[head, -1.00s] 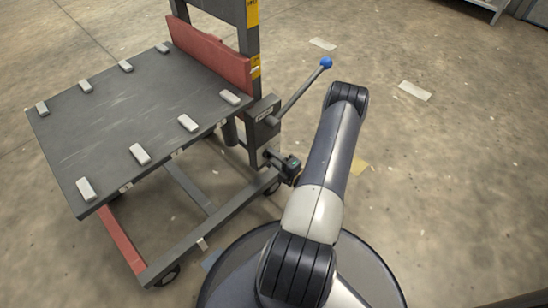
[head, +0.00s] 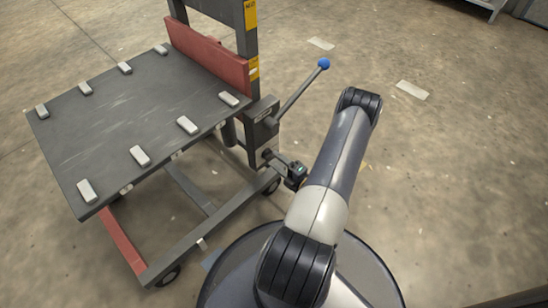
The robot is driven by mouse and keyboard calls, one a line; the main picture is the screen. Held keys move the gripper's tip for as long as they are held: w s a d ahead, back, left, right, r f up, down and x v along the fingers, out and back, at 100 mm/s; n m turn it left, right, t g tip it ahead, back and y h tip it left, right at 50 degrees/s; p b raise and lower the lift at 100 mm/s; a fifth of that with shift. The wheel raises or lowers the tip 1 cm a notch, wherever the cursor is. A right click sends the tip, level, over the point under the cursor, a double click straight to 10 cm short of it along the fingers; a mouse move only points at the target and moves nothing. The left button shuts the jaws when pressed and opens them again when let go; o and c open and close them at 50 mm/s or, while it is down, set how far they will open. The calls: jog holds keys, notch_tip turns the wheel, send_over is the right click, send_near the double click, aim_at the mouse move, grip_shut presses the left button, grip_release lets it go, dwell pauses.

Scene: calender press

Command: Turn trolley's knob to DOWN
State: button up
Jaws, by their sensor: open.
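The grey trolley (head: 183,257) stands at the left. It has a grey control box (head: 262,125) on its right side, beside the mast. A small dark knob (head: 268,154) seems to stick out low on the box, but its pointer and any markings are too small to read. My gripper (head: 278,160) is at the right of the box, its fingers pointing left toward the knob. It is small in view and open. I cannot tell whether the fingers touch the knob or stand around it.
A lever with a blue ball (head: 324,63) rises from the box, left of my arm. The trolley's dark platform (head: 120,115) carries several light pads, with a red plate (head: 208,57) at its back. The floor to the right is clear except for pale patches.

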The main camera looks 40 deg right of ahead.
jog(key=s+p, duration=0.1)
jog(key=s, duration=0.6)
jog(key=shift+s+d+p, duration=0.3)
jog(key=shift+p, duration=0.05)
jog(key=w+b, duration=0.3)
jog(key=w, duration=0.7)
jog(key=shift+w+a, duration=0.4)
jog(key=shift+s, duration=0.1)
jog(key=p, duration=0.3)
send_near(268, 155)
jog(key=w+n+b, duration=0.5)
jog(key=w+n, duration=0.3)
jog(key=n, duration=1)
jog(key=shift+f, duration=0.25)
dwell(1.0)
